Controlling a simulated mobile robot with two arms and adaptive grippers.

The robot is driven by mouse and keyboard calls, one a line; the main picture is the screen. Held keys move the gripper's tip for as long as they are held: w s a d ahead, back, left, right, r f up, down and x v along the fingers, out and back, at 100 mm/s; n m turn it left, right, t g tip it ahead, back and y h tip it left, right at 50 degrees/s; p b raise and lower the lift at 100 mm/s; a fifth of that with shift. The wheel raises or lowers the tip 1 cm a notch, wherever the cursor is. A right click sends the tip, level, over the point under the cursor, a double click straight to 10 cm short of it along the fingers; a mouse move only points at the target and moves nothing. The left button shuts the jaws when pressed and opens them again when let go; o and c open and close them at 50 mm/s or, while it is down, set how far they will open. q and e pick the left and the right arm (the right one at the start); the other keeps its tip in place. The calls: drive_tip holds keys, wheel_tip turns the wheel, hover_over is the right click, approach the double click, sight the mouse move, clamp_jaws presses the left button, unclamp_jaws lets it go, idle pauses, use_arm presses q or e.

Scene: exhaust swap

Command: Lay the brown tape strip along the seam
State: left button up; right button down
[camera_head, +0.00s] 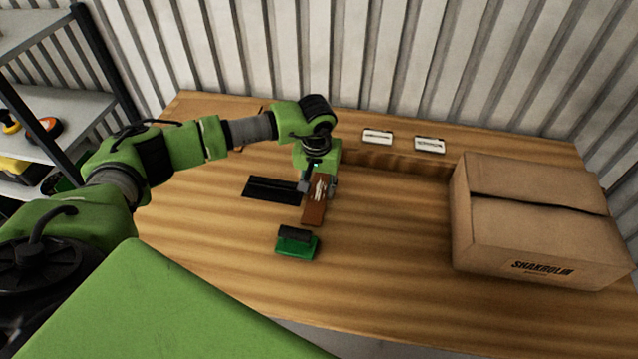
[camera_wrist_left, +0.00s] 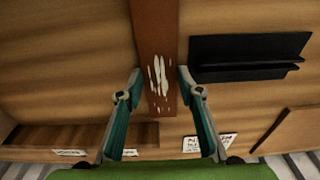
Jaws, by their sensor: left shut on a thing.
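The brown tape strip (camera_head: 315,212) is a flat reddish-brown piece with white scuffs near my left gripper (camera_head: 319,186). In the left wrist view the strip (camera_wrist_left: 155,32) runs between the two fingers of my left gripper (camera_wrist_left: 158,76). The gripper is shut on the strip across its width. I cannot tell whether the strip is lifted or rests on the table. The cardboard box (camera_head: 490,235) stands at the right of the table. A dark seam (camera_head: 540,204) runs across its top, well to the right of the strip. My right gripper is not in view.
On the wooden table (camera_head: 380,290), a black tray-like piece (camera_head: 268,190) lies left of the strip, and a green and black block (camera_head: 298,243) sits in front. Two white labels (camera_head: 377,137) (camera_head: 429,145) are at the back. The table between strip and box is clear.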

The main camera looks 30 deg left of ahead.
use_arm(q)
drive_tip(key=shift+f, duration=0.1)
drive_tip(key=shift+f+b, duration=0.15)
drive_tip(key=shift+b, duration=0.15)
drive_tip(key=o, duration=0.7)
